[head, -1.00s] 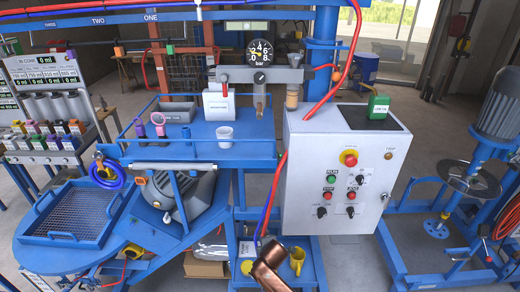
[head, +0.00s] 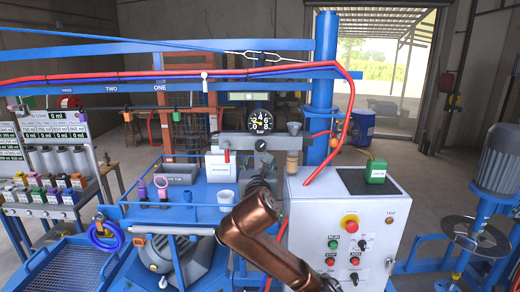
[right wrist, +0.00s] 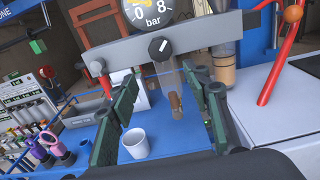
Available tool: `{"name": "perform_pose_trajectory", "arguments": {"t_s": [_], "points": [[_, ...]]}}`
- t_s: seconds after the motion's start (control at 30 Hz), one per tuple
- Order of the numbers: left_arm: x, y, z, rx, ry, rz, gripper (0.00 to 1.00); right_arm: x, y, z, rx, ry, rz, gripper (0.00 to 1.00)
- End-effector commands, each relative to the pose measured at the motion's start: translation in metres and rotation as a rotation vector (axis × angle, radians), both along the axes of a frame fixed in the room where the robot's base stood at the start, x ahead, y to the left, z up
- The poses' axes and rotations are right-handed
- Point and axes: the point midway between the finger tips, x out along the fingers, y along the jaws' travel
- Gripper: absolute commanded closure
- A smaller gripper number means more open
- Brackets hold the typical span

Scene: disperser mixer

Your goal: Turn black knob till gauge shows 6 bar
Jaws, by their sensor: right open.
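The black knob (head: 261,145) sits on the front of a grey bar, just below the round black bar gauge (head: 260,122). The gauge's exact reading is too small to tell. In the right wrist view the knob (right wrist: 161,48) shows a white mark slanting up, and the gauge (right wrist: 152,12) is cut off by the top edge. My right gripper (right wrist: 165,108) is open and empty, its green-padded fingers spread below and in front of the knob, not touching it. In the head view the right gripper (head: 261,182) is small and partly hidden by its own arm. My left gripper is not in view.
A white cup (right wrist: 135,143) stands on the blue shelf (head: 200,212) close to the right fingers. A grey control box (head: 335,215) stands to the right, with a red hose above it. A brown-filled filter bowl (head: 292,165) hangs right of the knob.

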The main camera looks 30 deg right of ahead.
Motion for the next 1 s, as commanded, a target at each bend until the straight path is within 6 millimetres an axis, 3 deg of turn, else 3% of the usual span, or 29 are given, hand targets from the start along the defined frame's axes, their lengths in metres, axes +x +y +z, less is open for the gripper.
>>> {"name": "perform_pose_trajectory", "arguments": {"t_s": [0.13,0.6,1.0], "points": [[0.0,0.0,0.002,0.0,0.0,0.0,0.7,0.001,-0.004,0.019,-0.048,0.003,-0.011,0.56],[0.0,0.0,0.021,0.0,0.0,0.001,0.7,0.056,-0.038,0.02,-0.048,0.003,-0.01,0.56],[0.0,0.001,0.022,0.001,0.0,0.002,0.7,0.063,-0.042,0.018,-0.049,0.001,-0.009,0.56]]}}
